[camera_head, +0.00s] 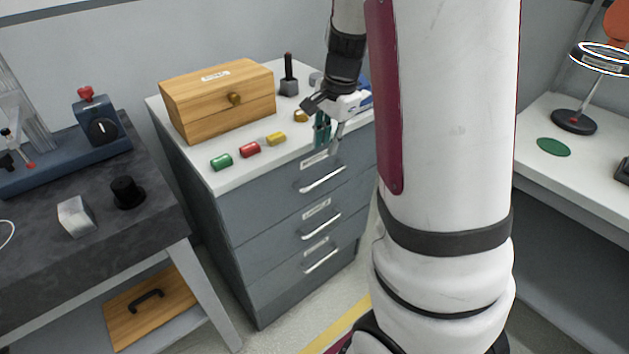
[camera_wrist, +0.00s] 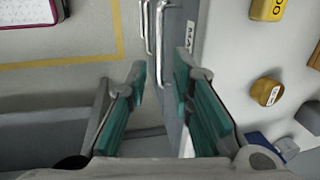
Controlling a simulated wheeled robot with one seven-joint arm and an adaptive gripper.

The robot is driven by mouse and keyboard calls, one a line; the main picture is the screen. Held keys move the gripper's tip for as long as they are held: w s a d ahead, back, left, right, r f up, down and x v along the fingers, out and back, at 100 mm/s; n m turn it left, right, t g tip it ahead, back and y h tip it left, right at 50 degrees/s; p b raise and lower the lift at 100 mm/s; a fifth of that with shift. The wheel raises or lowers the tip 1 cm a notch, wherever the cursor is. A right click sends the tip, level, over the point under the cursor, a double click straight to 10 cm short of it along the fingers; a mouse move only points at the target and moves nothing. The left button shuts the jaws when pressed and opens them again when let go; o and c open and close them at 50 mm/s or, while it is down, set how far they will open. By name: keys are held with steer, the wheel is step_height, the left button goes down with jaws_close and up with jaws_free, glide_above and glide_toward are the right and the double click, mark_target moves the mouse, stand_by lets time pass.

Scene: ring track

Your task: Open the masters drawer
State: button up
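A grey cabinet (camera_head: 235,225) has three stacked drawers, each with a silver bar handle and a small label. The top drawer's handle (camera_head: 322,180) also shows in the wrist view (camera_wrist: 160,45). A label in the wrist view (camera_wrist: 189,36) appears to start with "MA"; the labels are too small to read in the head view. My gripper (camera_head: 330,140) is open and empty, with teal pads, at the cabinet's upper front edge, above the top handle. In the wrist view my gripper's fingers (camera_wrist: 160,72) spread either side of the handle's line; I cannot tell whether they touch anything. All drawers look shut.
A wooden box (camera_head: 220,105), coloured pieces (camera_head: 250,150) and a dark stamp-like tool (camera_head: 289,80) stand on the cabinet top. A dark bench (camera_head: 60,255) is at left, a white table (camera_head: 565,175) at right. Floor shows before the cabinet. My arm hides the cabinet's right side.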

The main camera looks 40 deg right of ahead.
mark_target(319, 180)
steer(key=f+b, duration=0.1)
steer(key=f, duration=0.3)
steer(key=w+f+b, duration=0.1)
steer(key=f, duration=0.3)
steer(key=w+f+b, duration=0.1)
steer(key=f+b, duration=0.1)
steer(key=f, duration=0.2)
steer(key=shift+w+f, duration=0.15)
steer(key=shift+f, duration=0.05)
jaws_close()
